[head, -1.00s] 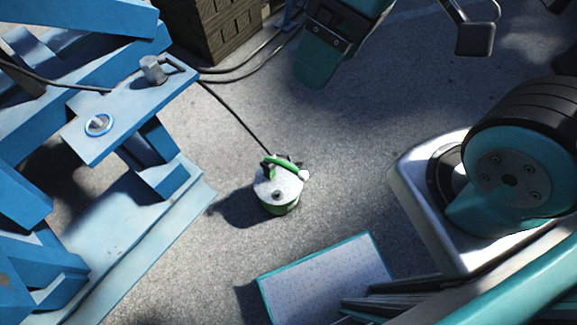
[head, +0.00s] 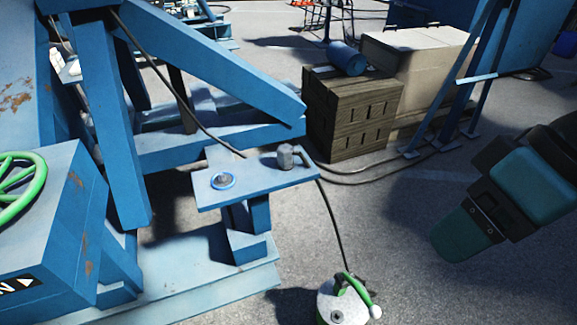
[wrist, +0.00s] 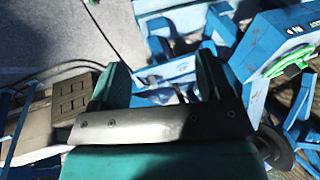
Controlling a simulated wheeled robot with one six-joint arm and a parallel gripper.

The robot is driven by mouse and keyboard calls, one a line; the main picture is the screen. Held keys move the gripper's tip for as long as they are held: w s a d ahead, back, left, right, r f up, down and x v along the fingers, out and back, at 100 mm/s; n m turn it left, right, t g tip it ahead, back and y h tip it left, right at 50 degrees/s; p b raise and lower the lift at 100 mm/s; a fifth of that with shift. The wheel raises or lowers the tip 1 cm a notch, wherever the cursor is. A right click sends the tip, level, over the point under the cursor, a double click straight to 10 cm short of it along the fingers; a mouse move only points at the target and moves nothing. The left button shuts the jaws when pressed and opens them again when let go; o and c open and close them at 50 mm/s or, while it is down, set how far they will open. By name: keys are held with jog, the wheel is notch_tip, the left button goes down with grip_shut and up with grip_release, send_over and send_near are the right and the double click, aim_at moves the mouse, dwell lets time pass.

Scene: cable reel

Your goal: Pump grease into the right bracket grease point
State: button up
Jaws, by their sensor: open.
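A small white and green pot (head: 330,304) with a green handle or nozzle on top, probably the grease pump, stands on the floor and is cut by the lower edge of the head view. A dark hose runs up from it towards a blue shelf (head: 262,184). The shelf carries a blue-rimmed round fitting (head: 223,181) and a grey cylinder (head: 285,157). I cannot make out which part is the right bracket grease point. My gripper (head: 462,238) hangs at the right of the head view, apart from these things. In the wrist view its teal fingers (wrist: 162,72) are spread and empty.
The blue reel frame (head: 210,70) fills the left, with a green handwheel (head: 18,185) on a blue box. A slatted crate (head: 350,115), a pale box (head: 415,60) and a blue stand (head: 480,80) are behind. Floor between the shelf and my gripper is clear.

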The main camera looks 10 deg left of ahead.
jog(key=c, duration=1.1)
jog(key=shift+w+f, duration=0.1)
jog(key=shift+f, duration=0.15)
grip_shut()
jog(key=w+d+f+n+h+b, duration=0.1)
jog(key=w+f+n+b, duration=0.4)
jog(key=f+b, duration=0.5)
jog(key=w+d+f+n+g+h+b, duration=0.1)
jog(key=w+f+n+b, duration=0.5)
jog(key=f, duration=1.8)
jog(key=w+d+f+n+g+h+b, duration=0.1)
jog(key=w+d+f+n+h+b, duration=0.2)
jog(key=f+b, duration=1.1)
jog(key=w+d+f+n, duration=0.1)
jog(key=w+f+n, duration=0.2)
jog(key=w+f, duration=0.1)
jog(key=shift+w+d, duration=0.35)
jog(key=shift+w, duration=0.55)
